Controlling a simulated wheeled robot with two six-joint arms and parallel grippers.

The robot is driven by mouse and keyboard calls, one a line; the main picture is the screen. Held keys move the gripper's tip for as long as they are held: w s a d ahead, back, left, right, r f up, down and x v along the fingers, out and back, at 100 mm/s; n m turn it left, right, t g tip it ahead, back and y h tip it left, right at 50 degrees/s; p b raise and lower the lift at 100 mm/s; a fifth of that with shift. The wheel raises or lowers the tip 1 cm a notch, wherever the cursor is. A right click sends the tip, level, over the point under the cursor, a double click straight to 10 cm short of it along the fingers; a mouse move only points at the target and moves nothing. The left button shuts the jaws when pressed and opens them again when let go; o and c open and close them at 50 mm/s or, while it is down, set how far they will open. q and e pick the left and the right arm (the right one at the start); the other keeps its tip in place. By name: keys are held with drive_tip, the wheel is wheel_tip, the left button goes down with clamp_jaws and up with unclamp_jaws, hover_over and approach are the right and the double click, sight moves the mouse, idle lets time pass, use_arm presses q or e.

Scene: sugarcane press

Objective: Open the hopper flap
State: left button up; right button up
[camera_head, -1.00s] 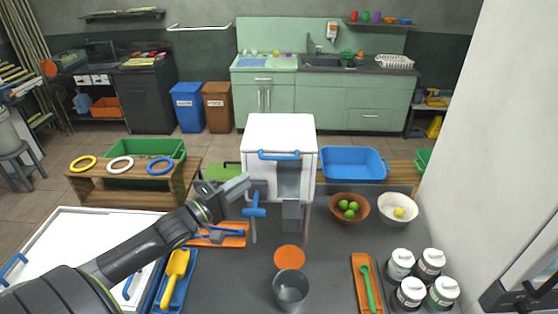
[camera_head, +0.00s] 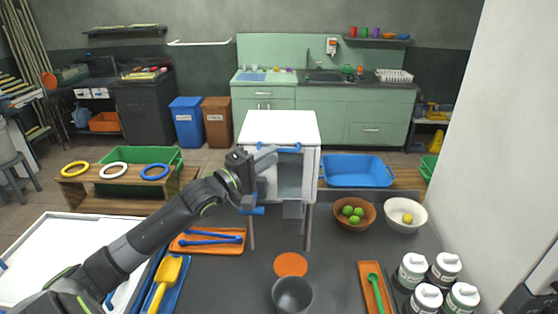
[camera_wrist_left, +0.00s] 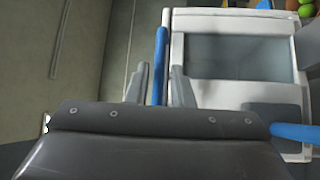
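The white press (camera_head: 312,170) stands on legs at the back of the grey table. Its flat white top (camera_head: 280,127) looks closed, and a blue handle (camera_head: 291,149) runs along the upper front edge. My left gripper (camera_head: 266,155) is at the left part of this handle. In the left wrist view the blue handle (camera_wrist_left: 161,50) passes between the two fingers (camera_wrist_left: 159,85), with gaps visible on both sides, so the gripper is open around it. A blue crank grip (camera_head: 253,211) sits lower on the press, partly behind my arm. My right gripper is out of view.
A grey cup (camera_head: 292,295) and orange disc (camera_head: 291,264) are in front of the press. A brown bowl of limes (camera_head: 345,224), a white bowl (camera_head: 395,222) and several jars stand right. An orange tray (camera_head: 180,246) lies under my left arm.

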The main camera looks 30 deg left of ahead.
sight(280, 150)
use_arm(q)
drive_tip(key=shift+b+x, duration=0.4)
drive_tip(key=shift+x, duration=1.6)
drive_tip(key=shift+c, duration=0.3)
drive_tip(key=shift+f, duration=0.1)
clamp_jaws()
